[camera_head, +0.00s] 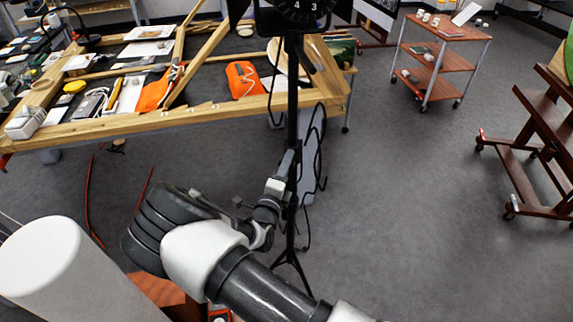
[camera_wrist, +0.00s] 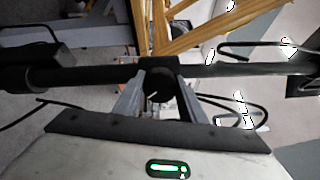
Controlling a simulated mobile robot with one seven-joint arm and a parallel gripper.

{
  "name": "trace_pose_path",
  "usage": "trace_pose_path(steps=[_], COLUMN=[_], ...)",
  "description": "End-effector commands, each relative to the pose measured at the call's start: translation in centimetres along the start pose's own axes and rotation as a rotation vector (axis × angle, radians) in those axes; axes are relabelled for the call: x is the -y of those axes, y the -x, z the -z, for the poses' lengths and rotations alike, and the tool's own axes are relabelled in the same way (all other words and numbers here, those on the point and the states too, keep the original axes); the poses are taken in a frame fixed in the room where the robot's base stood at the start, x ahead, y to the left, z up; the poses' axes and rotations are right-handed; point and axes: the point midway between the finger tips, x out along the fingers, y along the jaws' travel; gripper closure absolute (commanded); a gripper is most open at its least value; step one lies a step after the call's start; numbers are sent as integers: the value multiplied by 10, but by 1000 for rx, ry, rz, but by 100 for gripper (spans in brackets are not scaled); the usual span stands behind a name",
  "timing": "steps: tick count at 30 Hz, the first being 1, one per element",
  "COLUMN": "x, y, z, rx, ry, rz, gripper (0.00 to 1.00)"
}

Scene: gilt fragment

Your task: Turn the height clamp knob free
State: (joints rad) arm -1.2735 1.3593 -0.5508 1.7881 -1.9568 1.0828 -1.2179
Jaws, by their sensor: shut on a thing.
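A black stand pole (camera_head: 292,95) rises upright from a tripod base in the head view. In the wrist view the pole (camera_wrist: 90,76) runs sideways across the picture, with a dark clamp collar (camera_wrist: 158,66) at its middle. My gripper (camera_head: 290,165) reaches the pole from the lower left at about mid-height. In the wrist view the two grey fingers of my gripper (camera_wrist: 157,85) stand on either side of the dark height clamp knob (camera_wrist: 154,97) at the collar and are shut on it. The knob is mostly hidden in the head view.
A wooden-framed worktable (camera_head: 200,118) with tools and orange pouches stands behind the pole at left. Black cables (camera_head: 320,150) hang beside the pole. A wheeled shelf cart (camera_head: 436,60) and a wooden easel (camera_head: 530,150) stand at right. The grey floor between is clear.

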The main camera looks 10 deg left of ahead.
Motion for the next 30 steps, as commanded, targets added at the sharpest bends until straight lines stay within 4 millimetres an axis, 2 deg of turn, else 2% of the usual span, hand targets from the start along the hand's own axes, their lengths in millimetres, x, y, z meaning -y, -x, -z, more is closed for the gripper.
trace_pose_path(steps=[1,2,4,5,13,17,20,30], x=[0,0,0,0,0,-1,-1,-1], y=[0,0,0,0,1,10,26,109], z=[0,0,0,0,0,-1,-1,-1], rx=[0,0,0,0,0,1,2,3], ry=[0,0,0,0,-1,0,0,0], rz=[1,1,1,1,0,-2,-2,-2], gripper=[85,58,46,45,45,45,45,45])
